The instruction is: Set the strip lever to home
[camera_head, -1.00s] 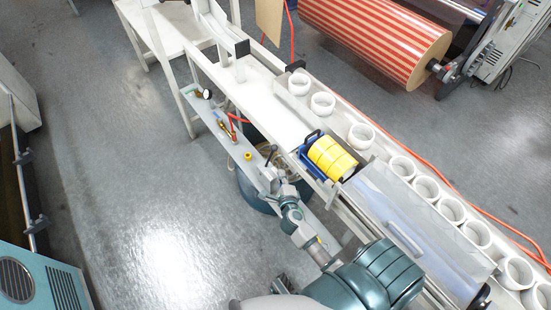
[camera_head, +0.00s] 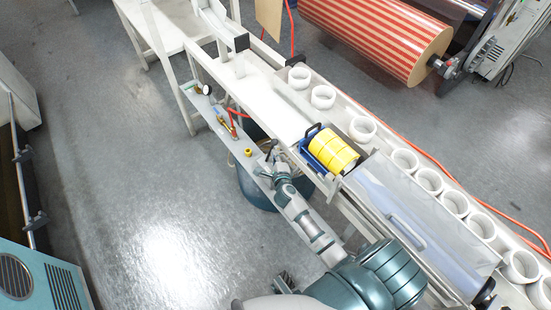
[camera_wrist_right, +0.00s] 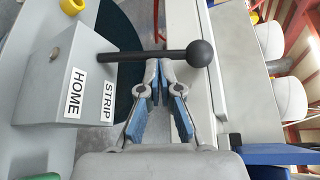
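In the right wrist view the strip lever (camera_wrist_right: 150,56) is a black rod with a ball knob. It sticks out from a grey box (camera_wrist_right: 62,85) toward the right of the picture. White labels HOME (camera_wrist_right: 75,93) and STRIP (camera_wrist_right: 108,101) are on the box, and the rod lies beside the STRIP end. My right gripper (camera_wrist_right: 160,66) has its fingertips close together, right at the rod between box and knob. Contact is unclear. In the head view my right gripper (camera_head: 275,169) is over the narrow side shelf, and the lever is hard to make out. Dark fingers near the bottom edge may be my left gripper (camera_head: 284,284).
A blue holder with yellow tape rolls (camera_head: 332,151) stands on the white bench (camera_head: 273,109). A row of white rings (camera_head: 404,161) runs along the far side. A gauge and brass fittings (camera_head: 226,124) sit on the shelf. Open floor lies to the left.

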